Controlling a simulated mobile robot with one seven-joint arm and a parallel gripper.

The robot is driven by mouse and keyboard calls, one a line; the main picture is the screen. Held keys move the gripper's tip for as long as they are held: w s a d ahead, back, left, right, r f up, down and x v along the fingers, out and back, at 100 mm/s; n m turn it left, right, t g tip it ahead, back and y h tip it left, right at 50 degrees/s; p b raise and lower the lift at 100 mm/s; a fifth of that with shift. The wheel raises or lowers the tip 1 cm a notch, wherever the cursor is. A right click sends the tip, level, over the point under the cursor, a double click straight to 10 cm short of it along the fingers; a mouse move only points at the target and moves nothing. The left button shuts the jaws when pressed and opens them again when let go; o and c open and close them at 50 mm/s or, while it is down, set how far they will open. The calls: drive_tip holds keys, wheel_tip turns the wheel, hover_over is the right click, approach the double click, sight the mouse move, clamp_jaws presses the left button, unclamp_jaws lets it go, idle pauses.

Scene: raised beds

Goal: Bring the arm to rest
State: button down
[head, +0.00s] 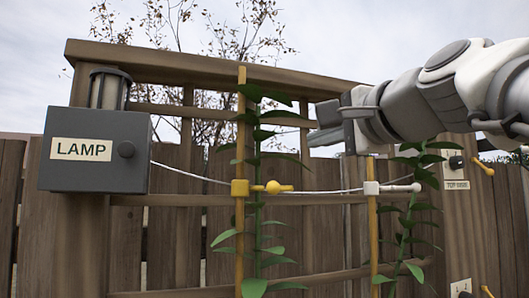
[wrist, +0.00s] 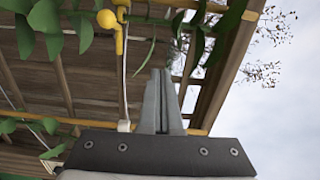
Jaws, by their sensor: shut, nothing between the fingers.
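My gripper (head: 318,125) is raised in front of the fence, with the arm reaching in from the right in the head view. It points left, between the two plant stakes and above the wire. In the wrist view, my gripper (wrist: 160,75) has its two fingers together, with nothing between them. The fingertips look free of the fence and plants, though the depth gap is hard to judge.
A grey LAMP box (head: 95,170) hangs left. A yellow stake (head: 241,220) with a yellow clip (head: 240,188) and another stake (head: 373,230) carry plants. A white wire (head: 310,192) runs between them. A wooden fence (head: 160,240) stands behind. Leaves (wrist: 45,25) are close by.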

drive_tip(key=s+f+n+g+h, duration=0.1)
drive_tip(key=s+f+n+g, duration=0.15)
drive_tip(key=f, duration=0.95)
drive_tip(key=s+f+n+g+h, duration=0.1)
drive_tip(key=f+n+g+h, duration=0.2)
drive_tip(key=f, duration=0.9)
drive_tip(key=s+d+f+n+g+h, duration=0.1)
drive_tip(key=s+f, duration=0.5)
drive_tip(key=f, duration=0.6)
drive_tip(key=s+d+f+n+g+h, duration=0.1)
drive_tip(key=s+d+f+n+g, duration=0.2)
drive_tip(key=f, duration=0.8)
drive_tip(key=s+n+g, duration=0.2)
drive_tip(key=s+n, duration=0.1)
drive_tip(key=n, duration=0.1)
drive_tip(key=shift+f, duration=0.35)
drive_tip(key=shift+r, duration=0.15)
